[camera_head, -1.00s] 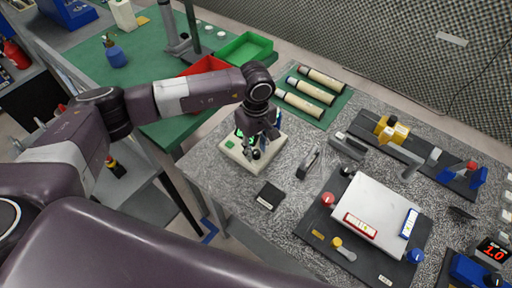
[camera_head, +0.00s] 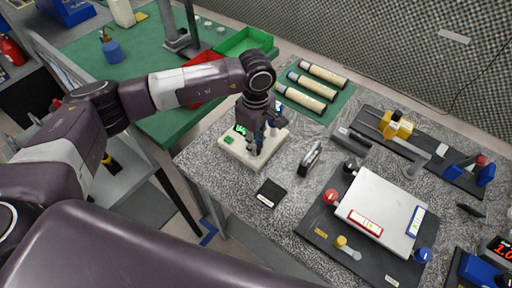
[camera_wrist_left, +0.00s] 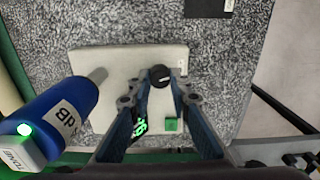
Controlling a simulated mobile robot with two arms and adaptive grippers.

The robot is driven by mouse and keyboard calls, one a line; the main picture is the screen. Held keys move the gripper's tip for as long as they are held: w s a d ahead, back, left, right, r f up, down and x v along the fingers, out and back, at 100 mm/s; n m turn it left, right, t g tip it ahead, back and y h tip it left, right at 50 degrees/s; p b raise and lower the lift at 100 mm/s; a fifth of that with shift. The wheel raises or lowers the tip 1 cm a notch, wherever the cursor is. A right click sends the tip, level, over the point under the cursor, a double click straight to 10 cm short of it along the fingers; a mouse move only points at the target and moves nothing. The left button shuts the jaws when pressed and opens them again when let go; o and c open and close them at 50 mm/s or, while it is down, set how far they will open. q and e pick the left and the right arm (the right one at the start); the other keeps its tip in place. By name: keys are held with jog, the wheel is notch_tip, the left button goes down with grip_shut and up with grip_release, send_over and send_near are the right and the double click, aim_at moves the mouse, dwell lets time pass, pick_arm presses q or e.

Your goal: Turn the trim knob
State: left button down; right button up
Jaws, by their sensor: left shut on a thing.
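The trim knob (camera_wrist_left: 160,75) is a small round black knob with a pale mark, on top of a cream box (camera_wrist_left: 110,65). In the head view the box (camera_head: 233,156) sits at the left side of the grey speckled table. My left gripper (camera_wrist_left: 161,80) points down over the box, its two blue fingertips on either side of the knob and closed on it. In the head view the left gripper (camera_head: 258,148) hides most of the knob. A green button (camera_wrist_left: 171,125) and a green-lit display (camera_wrist_left: 140,126) are also on the box. My right gripper is not in view.
A blue cylinder (camera_wrist_left: 65,110) marked "dB" stands beside the left finger, with a lit green light. A black labelled block (camera_head: 270,192) lies in front of the box. A grey clamp-like part (camera_head: 310,158) is to its right. Cream cylinders (camera_head: 305,88) lie on a green mat behind.

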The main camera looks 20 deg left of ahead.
pick_arm(q)
jog(key=n+b, duration=0.5)
jog(key=shift+f+n, duration=0.15)
jog(key=shift+n, duration=0.15)
jog(key=n+b, duration=0.2)
jog(key=n, duration=0.1)
jog(key=shift+n+b, duration=0.55)
jog(key=shift+n, duration=0.25)
jog(key=shift+r, duration=0.25)
jog(key=c, duration=1.8)
grip_release()
jog(key=shift+o, duration=0.2)
jog(key=shift+s, duration=0.1)
notch_tip(320, 180, up, 12)
